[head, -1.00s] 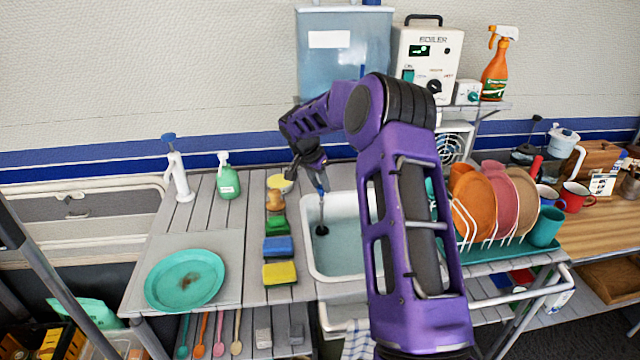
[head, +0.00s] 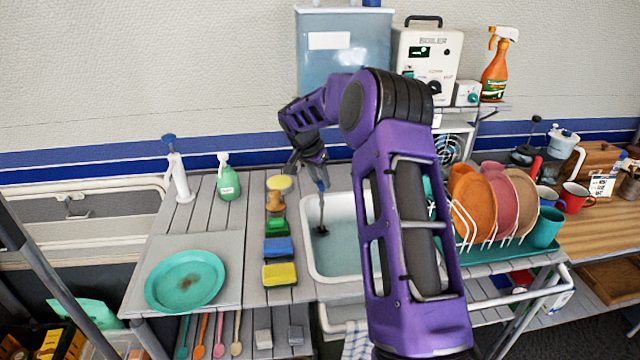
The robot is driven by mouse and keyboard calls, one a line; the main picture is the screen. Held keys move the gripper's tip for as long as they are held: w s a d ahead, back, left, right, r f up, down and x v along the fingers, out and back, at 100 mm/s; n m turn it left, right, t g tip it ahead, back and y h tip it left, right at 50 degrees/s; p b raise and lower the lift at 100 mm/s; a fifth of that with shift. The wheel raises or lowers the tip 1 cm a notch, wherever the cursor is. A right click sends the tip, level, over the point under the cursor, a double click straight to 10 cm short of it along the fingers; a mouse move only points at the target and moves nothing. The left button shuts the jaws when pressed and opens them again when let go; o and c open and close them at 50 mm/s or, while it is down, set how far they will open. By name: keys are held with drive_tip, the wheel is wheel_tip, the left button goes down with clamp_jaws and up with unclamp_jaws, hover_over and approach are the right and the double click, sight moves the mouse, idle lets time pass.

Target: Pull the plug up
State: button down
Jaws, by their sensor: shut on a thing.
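The sink (head: 311,262) is a white basin with pale bluish water or floor inside. The plug (head: 322,231) shows as a dark disc inside the sink on its left side, with a thin upright stem above it. My gripper (head: 320,184) is above the sink's back left part, pointing down, and is shut on the top of the plug's stem. The fingertips are small and partly merged with the stem. I cannot tell whether the disc touches the basin floor. My forearm covers the right part of the sink.
Left of the sink stand several sponges and brushes (head: 279,274), a green soap bottle (head: 228,182) and a teal plate (head: 186,281). A dish rack with plates (head: 475,208) is on the right. A water tank (head: 343,65) and boiler (head: 427,62) stand behind.

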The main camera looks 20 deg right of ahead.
drive_tip(key=shift+r, duration=0.45)
drive_tip(key=c, duration=0.5)
unclamp_jaws()
drive_tip(key=v, duration=1.7)
drive_tip(key=shift+s+a+r, duration=0.1)
drive_tip(key=shift+a, duration=0.1)
